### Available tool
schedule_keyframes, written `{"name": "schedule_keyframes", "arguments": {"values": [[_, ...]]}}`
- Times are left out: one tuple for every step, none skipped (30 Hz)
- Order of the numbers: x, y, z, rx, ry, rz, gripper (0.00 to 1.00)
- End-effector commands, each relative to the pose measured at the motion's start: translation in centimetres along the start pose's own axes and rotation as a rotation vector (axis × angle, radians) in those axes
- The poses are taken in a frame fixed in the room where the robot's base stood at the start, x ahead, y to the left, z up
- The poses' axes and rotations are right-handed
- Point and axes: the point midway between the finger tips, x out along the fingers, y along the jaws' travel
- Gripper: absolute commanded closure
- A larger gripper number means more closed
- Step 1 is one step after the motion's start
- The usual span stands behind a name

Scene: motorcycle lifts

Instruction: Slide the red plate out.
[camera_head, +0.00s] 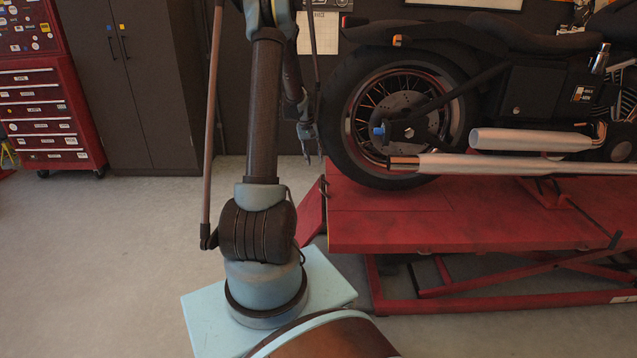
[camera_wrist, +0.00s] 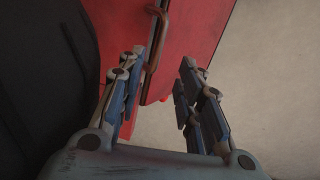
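The red plate (camera_head: 440,222) is the flat top of the motorcycle lift at the right in the head view. A small dark handle (camera_head: 323,186) sits at its left end; the handle also shows in the wrist view (camera_wrist: 155,45) as a thin reddish bar. My gripper (camera_head: 309,158) points down above this end, beside the rear tyre. In the wrist view my gripper (camera_wrist: 162,62) is open, its two fingers apart with nothing held. The handle is ahead of the fingertips, nearer the left finger; whether they touch, I cannot tell.
A motorcycle stands on the plate; its rear wheel (camera_head: 395,118) is close to my gripper. A red sloping flap (camera_head: 312,212) is at the lift's left end. Lift legs (camera_head: 480,290) are below. A red tool chest (camera_head: 45,115) and dark cabinet (camera_head: 125,90) stand back left. The left floor is clear.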

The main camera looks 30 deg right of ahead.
Motion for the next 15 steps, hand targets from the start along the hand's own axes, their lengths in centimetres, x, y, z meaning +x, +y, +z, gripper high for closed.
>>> {"name": "schedule_keyframes", "arguments": {"values": [[1.0,0.0,0.0,0.000,0.000,0.000,0.67],[1.5,0.0,-0.1,0.000,0.000,0.000,0.67],[2.2,0.0,-0.1,0.000,0.000,0.000,0.67],[2.7,0.0,0.0,0.000,0.000,0.000,0.67],[3.2,0.0,0.0,0.000,0.000,0.000,0.67],[3.9,0.0,0.0,0.000,0.000,0.000,0.67],[4.4,0.0,0.0,0.000,0.000,0.000,0.67],[4.9,0.0,0.0,0.000,0.000,0.000,0.67],[5.6,0.0,-0.1,0.000,0.000,0.000,0.67],[6.1,0.0,0.0,0.000,0.000,0.000,0.67],[6.5,0.0,0.0,0.001,0.000,0.000,0.67],[7.2,0.0,0.0,0.001,0.000,0.000,0.67],[7.7,0.0,0.0,0.001,0.000,0.000,0.67],[8.1,0.0,0.0,0.001,0.000,0.000,0.67],[8.7,0.0,0.0,0.001,0.000,0.000,0.67]]}}
